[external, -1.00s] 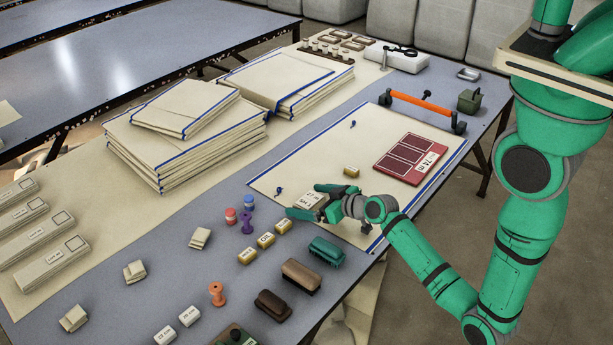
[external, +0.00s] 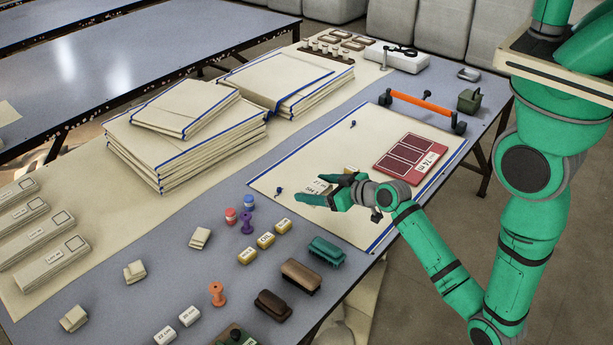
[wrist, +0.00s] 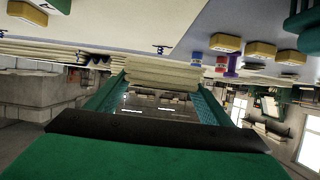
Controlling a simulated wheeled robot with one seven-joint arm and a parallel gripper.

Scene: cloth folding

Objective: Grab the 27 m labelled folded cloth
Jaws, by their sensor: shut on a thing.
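A small cream folded cloth (external: 317,187) with a dark printed label is between the fingers of my gripper (external: 322,192) in the external view. The label is partly covered and too small to read surely. In the wrist view the cloth (wrist: 162,73) shows its stacked folded layers, pinched between the two green fingers. The gripper is shut on it, over the large cream sheet with blue edges (external: 292,165). How high it is above the sheet is hard to tell.
A yellow block (external: 350,168) is partly hidden behind my gripper. A red labelled card (external: 408,158) lies right of it. Yellow blocks (external: 266,240), spools (external: 247,224) and brushes (external: 301,275) are nearer the front. Large folded stacks (external: 175,150) stand at left.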

